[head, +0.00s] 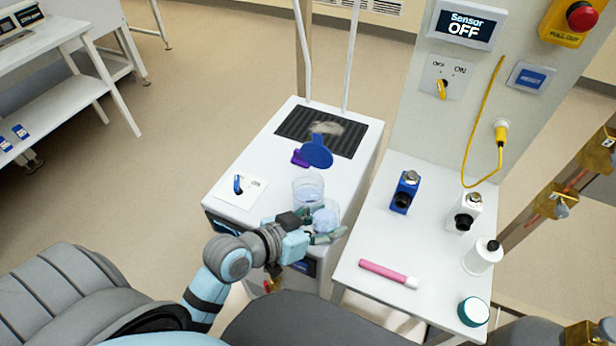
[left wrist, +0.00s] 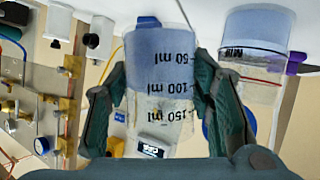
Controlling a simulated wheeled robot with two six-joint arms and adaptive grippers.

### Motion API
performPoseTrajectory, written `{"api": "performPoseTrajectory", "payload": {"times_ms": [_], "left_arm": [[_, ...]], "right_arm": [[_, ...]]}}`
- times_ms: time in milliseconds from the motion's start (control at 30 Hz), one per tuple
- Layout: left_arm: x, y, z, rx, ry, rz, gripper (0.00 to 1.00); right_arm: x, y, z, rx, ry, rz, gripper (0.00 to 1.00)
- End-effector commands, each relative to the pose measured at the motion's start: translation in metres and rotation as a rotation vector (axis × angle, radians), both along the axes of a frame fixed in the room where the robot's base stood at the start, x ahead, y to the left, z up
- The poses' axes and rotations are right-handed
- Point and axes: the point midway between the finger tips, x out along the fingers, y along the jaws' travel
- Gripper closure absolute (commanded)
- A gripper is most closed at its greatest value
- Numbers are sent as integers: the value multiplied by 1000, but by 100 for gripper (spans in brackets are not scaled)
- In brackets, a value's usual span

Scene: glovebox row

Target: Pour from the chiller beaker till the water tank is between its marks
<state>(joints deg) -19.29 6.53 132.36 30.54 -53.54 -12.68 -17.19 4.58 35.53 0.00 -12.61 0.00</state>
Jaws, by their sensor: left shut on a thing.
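The chiller beaker (left wrist: 160,75) is a clear cylinder with black 50, 100 and 150 ml marks and blue water, seen upside down in the left wrist view. My left gripper (head: 314,234) is shut around it; the beaker (head: 325,216) looks about upright. The water tank (head: 307,188) is a clear round vessel on the chiller top, just behind the beaker. In the left wrist view the tank (left wrist: 262,25) has a black line and a red line. Its blue water reaches about the black line or a little past it; the exact level is unclear. My right gripper is not in view.
The white chiller (head: 265,150) carries a blue round lid (head: 317,153), a purple piece (head: 299,157), a dark grille and a switch (head: 238,185). A white side table (head: 420,240) holds a pink marker (head: 388,273), bottles and small blocks. The panel display (head: 466,25) reads "Sensor OFF".

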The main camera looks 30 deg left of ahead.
Motion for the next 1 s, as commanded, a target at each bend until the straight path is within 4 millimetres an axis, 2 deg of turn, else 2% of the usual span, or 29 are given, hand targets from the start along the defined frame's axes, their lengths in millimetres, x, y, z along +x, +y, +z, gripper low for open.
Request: {"api": "performPoseTrajectory", "payload": {"times_ms": [33, 100, 600, 733, 1000], "left_arm": [[2, 2, 10, -13, 13, -1, 84], [3, 3, 15, -37, 38, -1, 84], [16, 17, 48, -217, 210, 0, 84], [19, 20, 56, -262, 252, 1, 84], [20, 20, 56, -278, 267, -1, 84]], "right_arm": [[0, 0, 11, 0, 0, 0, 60], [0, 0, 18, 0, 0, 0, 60], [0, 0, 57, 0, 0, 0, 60], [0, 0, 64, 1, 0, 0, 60], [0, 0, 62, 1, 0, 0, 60]]}}
